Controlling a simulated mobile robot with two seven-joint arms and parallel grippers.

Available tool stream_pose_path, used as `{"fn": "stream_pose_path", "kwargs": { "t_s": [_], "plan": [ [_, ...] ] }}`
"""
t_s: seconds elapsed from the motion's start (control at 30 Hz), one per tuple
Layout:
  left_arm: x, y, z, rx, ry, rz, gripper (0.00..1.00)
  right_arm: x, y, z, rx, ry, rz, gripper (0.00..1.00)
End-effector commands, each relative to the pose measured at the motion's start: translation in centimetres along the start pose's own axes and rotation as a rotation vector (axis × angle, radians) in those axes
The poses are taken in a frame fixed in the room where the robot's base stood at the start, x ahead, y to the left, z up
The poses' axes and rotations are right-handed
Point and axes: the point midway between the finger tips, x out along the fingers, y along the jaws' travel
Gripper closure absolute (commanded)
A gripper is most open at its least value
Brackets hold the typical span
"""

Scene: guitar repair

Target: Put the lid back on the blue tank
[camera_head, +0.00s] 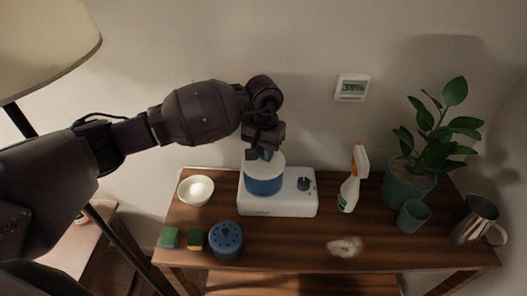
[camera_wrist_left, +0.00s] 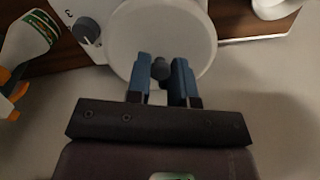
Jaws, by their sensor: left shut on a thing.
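The blue tank (camera_head: 263,185) stands on the left part of a white machine base with a dark dial. The round white lid (camera_head: 265,165) is at the tank's top; it looks seated or very nearly so, and I cannot tell if a small gap remains. My left gripper (camera_head: 262,153) is above the lid, pointing down. The lid hides the tank there. My right gripper is not in view.
The wooden table (camera_head: 290,245) also holds a white bowl (camera_head: 196,190), two sponges (camera_head: 183,238), a blue perforated canister (camera_head: 226,239), a spray bottle (camera_head: 351,180), a potted plant (camera_head: 408,185), a teal cup (camera_head: 413,215), a metal pitcher (camera_head: 476,219) and a whitish patch (camera_head: 345,246).

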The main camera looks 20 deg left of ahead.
Motion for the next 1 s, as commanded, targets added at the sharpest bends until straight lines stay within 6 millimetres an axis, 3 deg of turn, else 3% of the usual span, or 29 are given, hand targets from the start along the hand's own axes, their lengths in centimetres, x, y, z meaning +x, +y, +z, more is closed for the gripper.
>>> {"fn": "stream_pose_path", "kwargs": {
  "t_s": [0.37,0.4,0.57,0.6,0.77,0.93,1.0],
  "plan": [
    [-0.01,-0.01,0.01,0.0,0.0,0.0,1.0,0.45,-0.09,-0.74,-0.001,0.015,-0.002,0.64],
    [-0.01,-0.01,0.01,0.0,0.0,0.0,0.77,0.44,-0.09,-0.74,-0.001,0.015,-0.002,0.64],
    [0.0,0.0,0.01,0.0,0.0,0.0,0.53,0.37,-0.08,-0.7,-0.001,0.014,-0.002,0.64],
    [0.0,0.0,0.01,0.0,0.0,0.0,0.49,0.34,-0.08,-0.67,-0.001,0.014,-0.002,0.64],
    [0.01,0.0,0.02,0.0,0.0,0.0,0.49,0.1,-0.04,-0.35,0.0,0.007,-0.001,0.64],
    [0.02,0.0,0.02,0.0,0.0,0.0,0.26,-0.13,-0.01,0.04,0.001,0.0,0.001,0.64],
    [0.02,0.0,0.02,0.0,0.0,0.0,0.23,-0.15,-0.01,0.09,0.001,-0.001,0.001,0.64]
  ]
}}
